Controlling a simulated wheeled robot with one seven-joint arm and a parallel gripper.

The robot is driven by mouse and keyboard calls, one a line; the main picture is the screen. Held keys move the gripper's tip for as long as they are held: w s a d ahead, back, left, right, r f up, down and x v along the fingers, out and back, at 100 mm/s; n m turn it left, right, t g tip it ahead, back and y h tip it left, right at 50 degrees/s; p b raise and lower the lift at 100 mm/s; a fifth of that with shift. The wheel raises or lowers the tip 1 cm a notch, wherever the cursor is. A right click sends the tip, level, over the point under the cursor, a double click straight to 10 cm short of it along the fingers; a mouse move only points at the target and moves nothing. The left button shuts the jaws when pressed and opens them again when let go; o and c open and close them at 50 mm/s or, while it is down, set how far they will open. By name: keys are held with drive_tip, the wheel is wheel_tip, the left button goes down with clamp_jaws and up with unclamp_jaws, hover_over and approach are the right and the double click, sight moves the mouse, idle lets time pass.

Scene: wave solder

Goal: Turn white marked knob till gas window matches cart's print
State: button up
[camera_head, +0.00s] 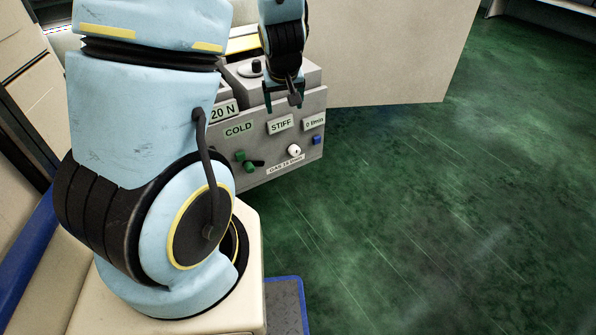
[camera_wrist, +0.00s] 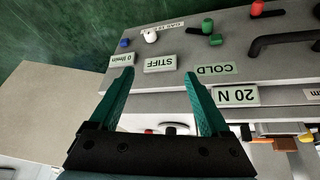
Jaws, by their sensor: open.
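The white knob (camera_head: 294,150) sits on the grey sloped panel, low on its right side; it also shows upside down in the wrist view (camera_wrist: 150,36). The gas window (camera_head: 314,124) above it reads 0 l/min, also in the wrist view (camera_wrist: 122,59). A printed strip (camera_head: 285,164) below the knob starts with GAS; its number looks like 18 but is too small to be sure. My gripper (camera_wrist: 159,75) is open and empty, with green fingers above the panel's upper part, apart from the knob.
A blue knob (camera_head: 317,139) stands close right of the white one. Green knobs (camera_head: 249,166) and a black handle sit left. Other windows read STIFF (camera_head: 280,124), COLD (camera_head: 238,130) and 20 N (camera_head: 222,110). The green floor (camera_head: 430,210) right of the panel is clear.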

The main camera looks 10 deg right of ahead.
drive_tip(key=w+d+f+n+t+y+b, duration=0.1)
drive_tip(key=w+d+f+t+y+b, duration=0.15)
drive_tip(key=f+b, duration=0.75)
drive_tip(key=w+d+f+t+y+b, duration=0.25)
drive_tip(key=f+b, duration=0.35)
drive_tip(key=f, duration=0.7)
drive_tip(key=t+y+b, duration=0.3)
drive_tip(key=t+b, duration=0.3)
drive_tip(key=b, duration=0.4)
approach(297, 152)
drive_tip(key=b+x, duration=0.3)
drive_tip(key=x, duration=0.5)
drive_tip(key=shift+a+f+b, duration=0.1)
drive_tip(key=shift+f+b, duration=0.05)
drive_tip(key=shift+b, duration=0.25)
drive_tip(key=shift+w+a, duration=0.2)
drive_tip(key=shift+w, duration=0.3)
clamp_jaws()
